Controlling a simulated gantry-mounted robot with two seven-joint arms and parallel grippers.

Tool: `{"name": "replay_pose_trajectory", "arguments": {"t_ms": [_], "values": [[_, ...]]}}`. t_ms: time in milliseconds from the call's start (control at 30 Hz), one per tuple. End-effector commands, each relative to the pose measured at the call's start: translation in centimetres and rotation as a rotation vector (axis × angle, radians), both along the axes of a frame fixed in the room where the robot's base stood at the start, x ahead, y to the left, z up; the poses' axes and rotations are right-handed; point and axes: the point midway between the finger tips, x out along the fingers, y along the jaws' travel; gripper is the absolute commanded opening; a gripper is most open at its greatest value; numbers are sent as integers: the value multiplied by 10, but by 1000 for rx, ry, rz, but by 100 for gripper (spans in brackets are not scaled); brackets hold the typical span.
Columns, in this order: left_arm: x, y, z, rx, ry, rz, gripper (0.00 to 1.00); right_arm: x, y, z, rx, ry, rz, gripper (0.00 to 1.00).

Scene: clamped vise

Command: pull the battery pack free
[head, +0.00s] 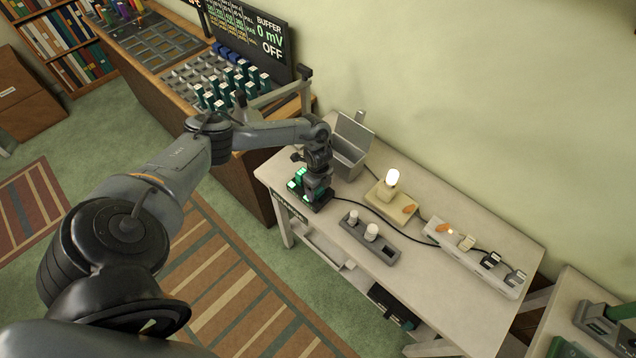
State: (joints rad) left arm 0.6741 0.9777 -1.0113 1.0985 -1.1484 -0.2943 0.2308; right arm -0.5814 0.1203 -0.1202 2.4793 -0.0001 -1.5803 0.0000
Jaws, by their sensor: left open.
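My left gripper (314,186) is open and points down at the near left corner of the white table. Small green-and-white blocks (297,180) stand in a dark holder right beside and partly behind it. I cannot tell whether the fingers touch a block. Which item is the battery pack is not clear from this view. A grey vise-like device (606,318) with green parts sits on a second table at the lower right, cut off by the frame edge. My right gripper is not in view.
The white table (455,295) also holds an open grey bin (350,146), a lit bulb on a base (391,184), a grey tray with two white cylinders (370,238) and a power strip (476,256). A cable crosses the tabletop. A wooden desk with slotted blocks (228,82) stands at the back left.

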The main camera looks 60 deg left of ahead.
Motion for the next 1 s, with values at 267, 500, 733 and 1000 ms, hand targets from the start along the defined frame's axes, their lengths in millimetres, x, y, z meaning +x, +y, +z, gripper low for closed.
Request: {"name": "replay_pose_trajectory", "arguments": {"t_ms": [267, 500, 733, 1000], "values": [[0, 0, -5, 0, 0, -1, 72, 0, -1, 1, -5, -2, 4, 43], [0, 0, -5, 0, 0, -1, 56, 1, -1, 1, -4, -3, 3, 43], [0, 0, -5, 0, 0, -1, 20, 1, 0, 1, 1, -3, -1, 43], [0, 0, -2, 0, 0, -1, 6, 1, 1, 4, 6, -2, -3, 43]]}}
